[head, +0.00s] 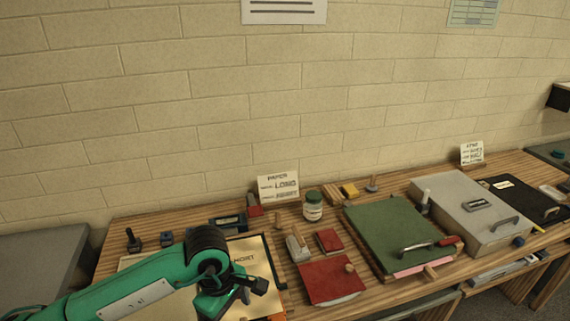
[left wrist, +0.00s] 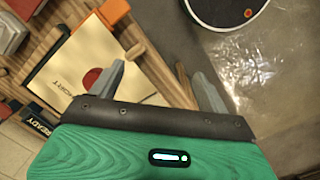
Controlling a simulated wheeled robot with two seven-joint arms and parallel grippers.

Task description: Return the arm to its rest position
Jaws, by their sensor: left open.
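My left arm, green with black joints, reaches in from the lower left in the head view. My left gripper (head: 243,290) is over the front left of the wooden table, above the pale board (head: 264,258) with dark lettering. In the left wrist view my left gripper (left wrist: 160,86) has its two grey fingers spread apart, with nothing held between them. Beyond the fingers that view shows the pale board (left wrist: 65,70) with a red disc, wooden sticks and the table edge. My right gripper is in neither view.
On the table stand a green-lidded jar (head: 313,207), a red book-like block (head: 331,280), a green board (head: 395,232) with a handle and a grey metal case (head: 467,208). A paper sign (head: 278,188) stands at the back. A brick wall closes off the rear.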

